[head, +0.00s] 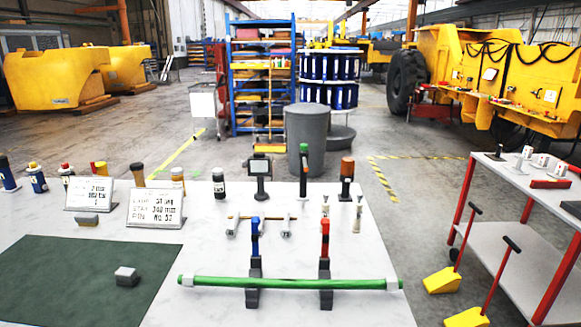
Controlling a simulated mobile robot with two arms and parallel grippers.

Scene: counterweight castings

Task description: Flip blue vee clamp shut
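The blue vee clamp (255,238) stands on the white table, left of a matching red clamp (325,240). Each has a dark grey base block. The blue arm stands upright behind the rod, so this clamp looks open. The red arm is also upright. A green rod (290,284) with pale end pieces lies across both bases, running left to right. The seat under the rod is too small to make out. Neither of my grippers shows in the head view.
Behind the clamps stand a wooden-handled bar (262,217), a small black screen (260,168) and several upright tools. A green mat (70,275) with a grey block (127,276) lies left, near two sign plates (154,209). A red-legged cart (520,235) stands right.

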